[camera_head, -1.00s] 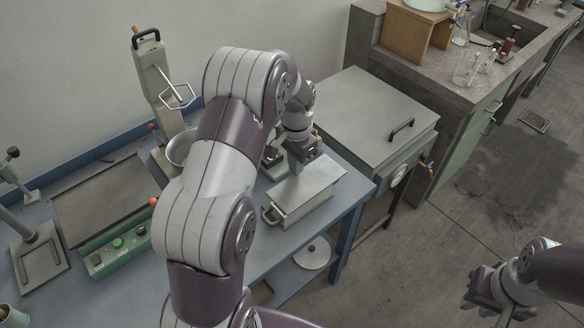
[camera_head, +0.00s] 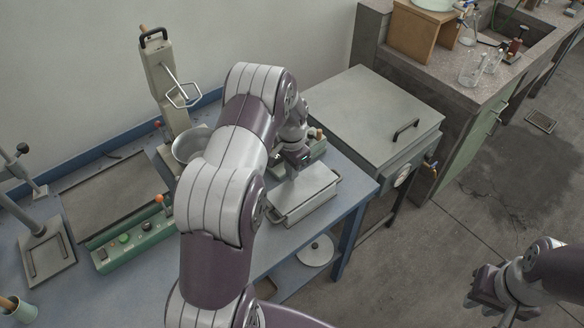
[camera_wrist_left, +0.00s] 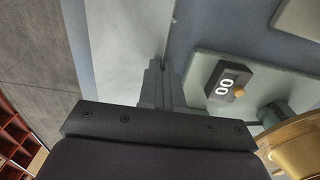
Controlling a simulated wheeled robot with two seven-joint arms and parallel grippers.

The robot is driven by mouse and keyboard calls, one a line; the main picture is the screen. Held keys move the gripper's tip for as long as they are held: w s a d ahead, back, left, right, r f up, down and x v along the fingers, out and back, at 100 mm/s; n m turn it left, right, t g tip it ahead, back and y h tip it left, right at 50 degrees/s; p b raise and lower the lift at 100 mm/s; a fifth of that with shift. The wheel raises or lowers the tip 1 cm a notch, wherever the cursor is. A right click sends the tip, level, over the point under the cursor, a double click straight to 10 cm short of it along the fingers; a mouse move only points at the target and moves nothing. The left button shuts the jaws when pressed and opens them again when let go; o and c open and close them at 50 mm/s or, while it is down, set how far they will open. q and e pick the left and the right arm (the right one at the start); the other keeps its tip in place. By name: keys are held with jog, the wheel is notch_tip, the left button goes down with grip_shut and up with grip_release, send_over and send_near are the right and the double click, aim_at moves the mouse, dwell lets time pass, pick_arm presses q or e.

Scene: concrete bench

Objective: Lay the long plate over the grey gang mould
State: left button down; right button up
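The long plate (camera_head: 312,186) is a flat pale-grey sheet lying over the grey gang mould (camera_head: 306,212) at the right front of the blue bench. Only the mould's front side shows below the plate. I cannot tell whether the plate rests fully on it. My left gripper (camera_head: 294,168) is at the plate's back edge, its fingers close together and seemingly pinching that edge. In the left wrist view the plate (camera_wrist_left: 125,45) runs up from the fingers (camera_wrist_left: 162,88). My right gripper (camera_head: 484,304) hangs over the floor at lower right, apart from everything; its finger gap is unclear.
A device with a display (camera_wrist_left: 230,82) and a metal bowl (camera_head: 190,147) stand behind the mould. A green-fronted machine (camera_head: 130,245) is at left. A large lidded grey tank (camera_head: 365,115) stands right of the bench. A round lid (camera_head: 315,250) lies on the lower shelf.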

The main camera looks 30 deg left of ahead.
pick_arm(q)
jog(key=c, duration=1.7)
grip_release()
jog(key=shift+w+f, duration=0.1)
jog(key=shift+f, duration=0.15)
jog(key=shift+c, duration=0.2)
jog(key=o, duration=0.4)
jog(key=shift+r, duration=0.1)
jog(key=shift+r, duration=0.4)
notch_tip(320, 180, up, 11)
jog(key=s+d+n, duration=0.1)
jog(key=s+d, duration=0.3)
jog(key=s, duration=0.2)
jog(key=s+d+r+n+t, duration=0.1)
jog(key=s+d, duration=0.3)
jog(key=s, duration=0.3)
jog(key=s+d+n, duration=0.2)
jog(key=s+d, duration=0.2)
jog(key=s, duration=0.3)
jog(key=shift+r, duration=0.15)
